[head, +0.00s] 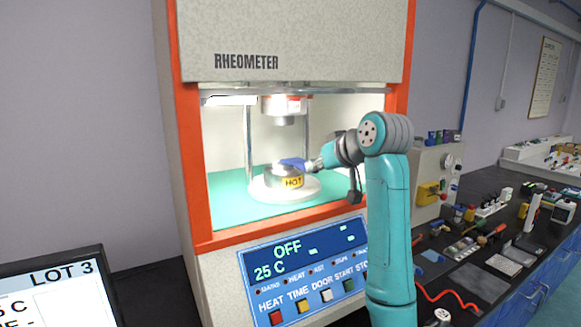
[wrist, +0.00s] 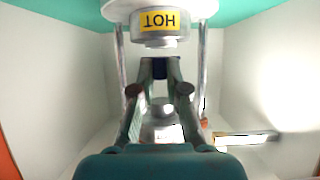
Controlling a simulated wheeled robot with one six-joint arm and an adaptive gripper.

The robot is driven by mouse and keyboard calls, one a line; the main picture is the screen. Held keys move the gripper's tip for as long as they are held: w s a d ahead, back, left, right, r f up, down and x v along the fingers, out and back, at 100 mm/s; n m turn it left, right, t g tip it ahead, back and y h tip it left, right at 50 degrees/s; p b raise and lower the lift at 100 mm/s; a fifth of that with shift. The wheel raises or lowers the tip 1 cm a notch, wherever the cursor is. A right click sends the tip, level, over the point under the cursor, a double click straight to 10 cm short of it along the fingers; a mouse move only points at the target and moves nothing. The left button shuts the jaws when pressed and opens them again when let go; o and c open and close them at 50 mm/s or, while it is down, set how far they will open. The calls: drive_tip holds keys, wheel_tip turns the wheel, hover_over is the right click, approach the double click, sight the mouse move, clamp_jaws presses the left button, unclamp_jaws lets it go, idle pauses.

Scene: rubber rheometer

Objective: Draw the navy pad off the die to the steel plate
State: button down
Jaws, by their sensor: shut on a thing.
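The navy pad (head: 291,163) shows at the top of the lower die (head: 283,177), a short metal cylinder with a yellow HOT label, inside the rheometer. My gripper (head: 311,165) reaches in from the right and is shut on the pad. In the wrist view the dark pad (wrist: 160,68) shows between my fingertips, close to the die (wrist: 160,42), which appears upside down. I cannot tell whether the pad still touches the die. The die stands on a pale round base (head: 310,189). I cannot pick out the steel plate with certainty.
The upper die (head: 284,107) hangs above, between metal columns (head: 249,145). An orange frame (head: 187,140) edges the open chamber. Right of the machine, the dark bench (head: 470,280) is crowded with small items. A LOT 3 screen (head: 60,290) stands at lower left.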

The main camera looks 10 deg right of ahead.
drive_tip(key=s+d, duration=0.4)
drive_tip(key=s, duration=0.9)
drive_tip(key=shift+s+d, duration=0.2)
idle(1.4)
